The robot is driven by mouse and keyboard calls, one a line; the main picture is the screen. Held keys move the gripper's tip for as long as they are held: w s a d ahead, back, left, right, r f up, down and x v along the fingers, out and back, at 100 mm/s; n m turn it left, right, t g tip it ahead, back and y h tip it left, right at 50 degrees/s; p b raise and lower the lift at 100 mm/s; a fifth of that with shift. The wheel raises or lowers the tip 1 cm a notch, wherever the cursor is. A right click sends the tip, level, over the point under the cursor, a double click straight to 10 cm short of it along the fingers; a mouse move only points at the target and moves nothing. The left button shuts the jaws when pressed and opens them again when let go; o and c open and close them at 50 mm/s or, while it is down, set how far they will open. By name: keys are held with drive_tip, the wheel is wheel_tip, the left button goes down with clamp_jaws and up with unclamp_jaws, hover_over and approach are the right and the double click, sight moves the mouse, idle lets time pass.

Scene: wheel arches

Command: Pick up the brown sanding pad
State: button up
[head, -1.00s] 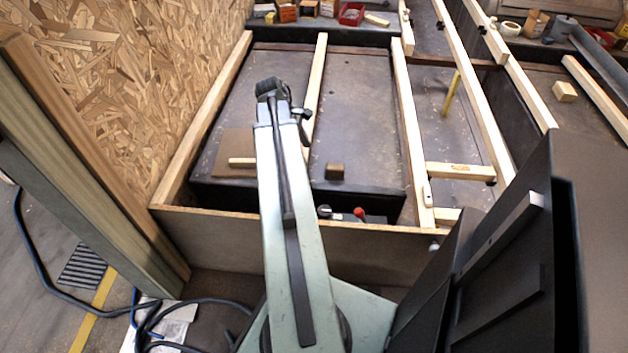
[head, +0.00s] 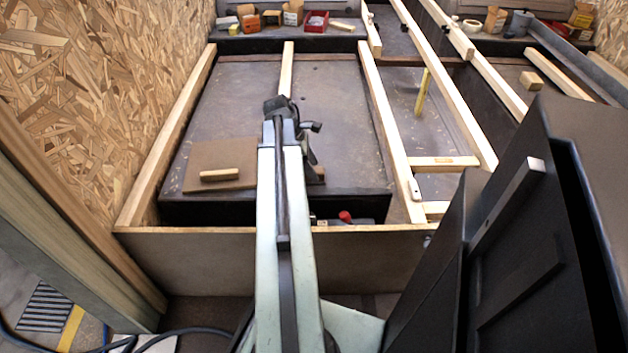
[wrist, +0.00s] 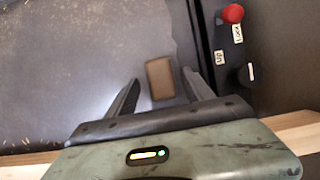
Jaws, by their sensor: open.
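The brown sanding pad (wrist: 160,79) is a small brown block lying on the dark surface in the wrist view. My gripper (wrist: 161,77) is open, with one finger to the left of the pad and one to the right. The pad shows between the fingertips with gaps on both sides; how high the fingers are above the surface is hard to tell. In the head view a brown edge of the pad (head: 319,173) shows just right of my arm, which hides most of it and the gripper.
A brown board with a wooden handle (head: 220,174) lies left of my arm. A front wooden rail (head: 190,230) borders the dark surface. A control box with a red knob (wrist: 233,14) is right of my gripper. Timber beams (head: 392,130) run along the right.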

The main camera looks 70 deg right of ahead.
drive_tip(key=shift+b+x, duration=0.3)
drive_tip(key=shift+x, duration=0.7)
drive_tip(key=shift+r, duration=0.1)
clamp_jaws()
wheel_tip(320, 180, up, 10)
drive_tip(key=p, duration=1)
drive_tip(key=shift+r+p, duration=0.15)
drive_tip(key=shift+p, duration=0.15)
